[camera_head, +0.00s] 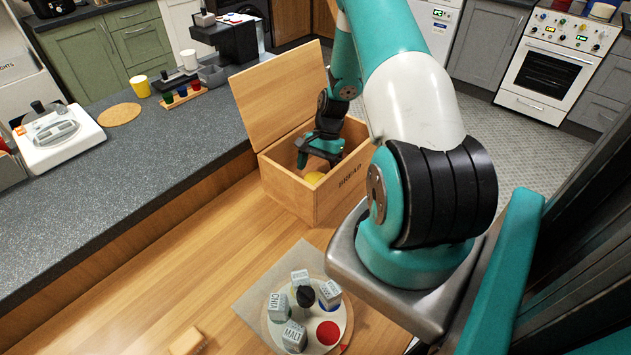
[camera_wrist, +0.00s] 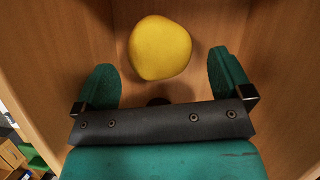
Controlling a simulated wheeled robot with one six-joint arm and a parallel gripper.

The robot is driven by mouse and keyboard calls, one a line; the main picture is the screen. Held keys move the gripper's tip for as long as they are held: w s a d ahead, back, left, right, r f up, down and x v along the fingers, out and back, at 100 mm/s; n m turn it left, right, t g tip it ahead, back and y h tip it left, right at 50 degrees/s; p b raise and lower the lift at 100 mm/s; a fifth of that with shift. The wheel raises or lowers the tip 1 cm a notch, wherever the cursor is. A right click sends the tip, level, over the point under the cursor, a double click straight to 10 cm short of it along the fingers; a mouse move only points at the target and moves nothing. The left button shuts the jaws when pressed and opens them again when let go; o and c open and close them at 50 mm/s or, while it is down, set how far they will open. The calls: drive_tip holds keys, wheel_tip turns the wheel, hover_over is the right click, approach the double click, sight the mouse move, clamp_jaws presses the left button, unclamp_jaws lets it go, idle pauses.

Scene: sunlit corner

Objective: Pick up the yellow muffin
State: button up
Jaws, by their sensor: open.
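The yellow muffin (camera_wrist: 160,48) lies inside the wooden bread box, and in the wrist view it is a rounded yellow lump. A small part of the yellow muffin (camera_head: 314,177) shows in the head view, below my gripper. My gripper (camera_wrist: 163,83) is open, with one green finger on each side and nothing between them. The muffin is just beyond the fingertips, roughly centred between them. In the head view my gripper (camera_head: 321,152) reaches down into the open box. Whether the fingers touch the muffin cannot be told.
The bread box (camera_head: 283,184) has its lid (camera_head: 277,95) raised at the left, and its walls surround my gripper. A round tray (camera_head: 304,346) with several labelled blocks lies in front. A grey counter (camera_head: 150,150) runs along the left.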

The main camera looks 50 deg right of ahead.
sight(316, 179)
drive_tip(key=shift+p+x, duration=0.4)
drive_tip(key=shift+x, duration=1.35)
drive_tip(key=shift+a, duration=0.1)
drive_tip(key=shift+c, duration=0.2)
drive_tip(key=c, duration=0.9)
drive_tip(key=shift+c, duration=0.2)
drive_tip(key=shift+r, duration=0.1)
